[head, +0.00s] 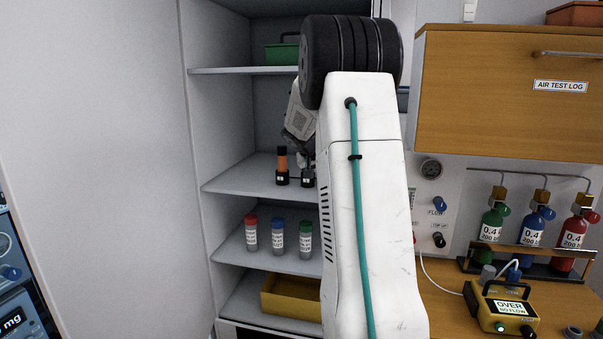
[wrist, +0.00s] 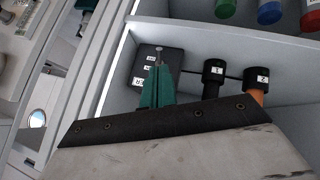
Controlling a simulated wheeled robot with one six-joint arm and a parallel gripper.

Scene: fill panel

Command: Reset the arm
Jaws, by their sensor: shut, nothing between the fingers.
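My gripper (wrist: 158,70) shows in the wrist view with its green fingers shut together and nothing between them. The fingers lie in front of a black box (wrist: 143,58) with white labels; I cannot tell whether they touch it. A small pale pin shows just past the fingertips. In the head view my arm reaches into the open cabinet, and its own links hide the fingers.
Two black holders (wrist: 212,75) labelled 1 and 2 stand beside the box; an orange cylinder (head: 282,160) is in one. Red, blue and green capped tubes (head: 278,238) stand one shelf below. A yellow bin (head: 290,299) sits lower. A wooden cupboard (head: 490,90) hangs at right.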

